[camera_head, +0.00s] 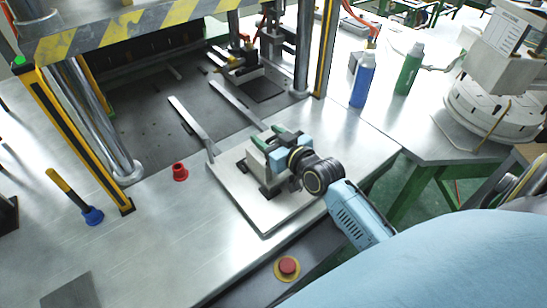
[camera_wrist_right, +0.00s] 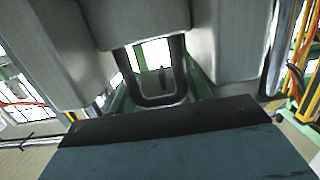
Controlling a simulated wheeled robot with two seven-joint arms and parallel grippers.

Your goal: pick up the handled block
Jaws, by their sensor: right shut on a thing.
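The handled block (camera_head: 257,163) is a pale grey block with green handles, at the middle of the head view. It is over a flat metal plate (camera_head: 268,221) on the workbench; I cannot tell whether it touches the plate. My right gripper (camera_head: 280,150) comes in from the lower right and is shut on the block's handle. The gripper hides part of the block. In the right wrist view a dark looped handle (camera_wrist_right: 160,98) shows close up between large grey shapes. My left gripper is not in view.
A red cup-like piece (camera_head: 180,172) and a blue-based yellow-and-black tool (camera_head: 91,214) stand to the left. Two metal rails (camera_head: 190,122) lead into the press behind. Blue (camera_head: 363,80) and green (camera_head: 408,70) bottles stand at the back right. A red button (camera_head: 288,266) is in front.

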